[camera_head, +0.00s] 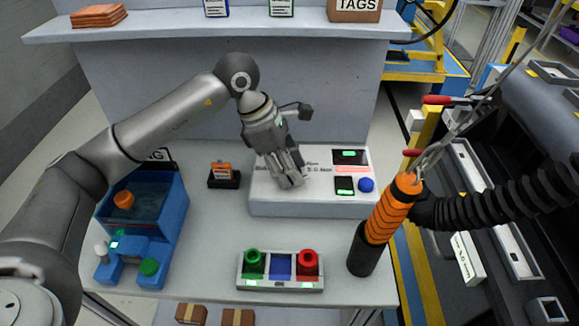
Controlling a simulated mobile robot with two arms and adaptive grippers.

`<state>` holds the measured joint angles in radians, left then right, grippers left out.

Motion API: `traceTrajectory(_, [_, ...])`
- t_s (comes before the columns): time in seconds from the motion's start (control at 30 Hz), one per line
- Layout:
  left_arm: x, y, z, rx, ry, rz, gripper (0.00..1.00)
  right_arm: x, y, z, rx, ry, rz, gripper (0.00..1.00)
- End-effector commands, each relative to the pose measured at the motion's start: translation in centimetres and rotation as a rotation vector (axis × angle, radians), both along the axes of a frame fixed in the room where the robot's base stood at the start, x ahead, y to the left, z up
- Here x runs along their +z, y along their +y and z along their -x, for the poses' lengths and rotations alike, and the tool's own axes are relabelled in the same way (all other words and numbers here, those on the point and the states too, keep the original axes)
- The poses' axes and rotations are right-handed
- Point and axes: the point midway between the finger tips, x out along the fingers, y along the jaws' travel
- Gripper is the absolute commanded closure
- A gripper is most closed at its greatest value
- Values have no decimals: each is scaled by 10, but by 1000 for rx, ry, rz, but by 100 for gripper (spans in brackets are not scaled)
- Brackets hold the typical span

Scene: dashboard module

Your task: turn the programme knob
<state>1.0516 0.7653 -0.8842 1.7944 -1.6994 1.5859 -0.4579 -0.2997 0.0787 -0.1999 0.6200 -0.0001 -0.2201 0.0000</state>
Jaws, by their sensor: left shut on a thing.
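A white module (318,208) stands at the back of the work table, with a small lit screen, a green-lit button and a blue round button (366,185) on its right side. My left gripper (291,181) reaches down onto the top of the module, left of the screens. Its fingers are closed on the programme knob, which they hide almost wholly, so its pointer and setting cannot be read. My right gripper is not in view.
A blue machine (147,225) is at the left, a small orange item in a black stand (223,176) beside the module. An orange and black tool (384,222) stands upright at the right edge. A shelf (220,31) runs behind.

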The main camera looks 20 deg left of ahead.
Motion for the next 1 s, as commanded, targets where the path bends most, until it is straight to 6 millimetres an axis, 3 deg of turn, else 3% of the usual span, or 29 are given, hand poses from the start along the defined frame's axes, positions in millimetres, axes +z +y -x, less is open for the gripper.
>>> traceTrajectory(0.1, [1, 0, -1, 2, -2, -1, 88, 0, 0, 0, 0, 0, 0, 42])
traceTrajectory(0.13, [1, 0, -1, 2, -2, -1, 62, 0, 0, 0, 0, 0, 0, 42])
traceTrajectory(0.27, [1, 0, -1, 2, -2, 1, 45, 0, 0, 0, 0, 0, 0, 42])
traceTrajectory(0.67, [5, 2, 0, 2, -3, 0, 44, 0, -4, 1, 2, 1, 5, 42])
traceTrajectory(1.0, [65, 26, 5, 3, -5, 0, 44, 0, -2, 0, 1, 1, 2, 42])
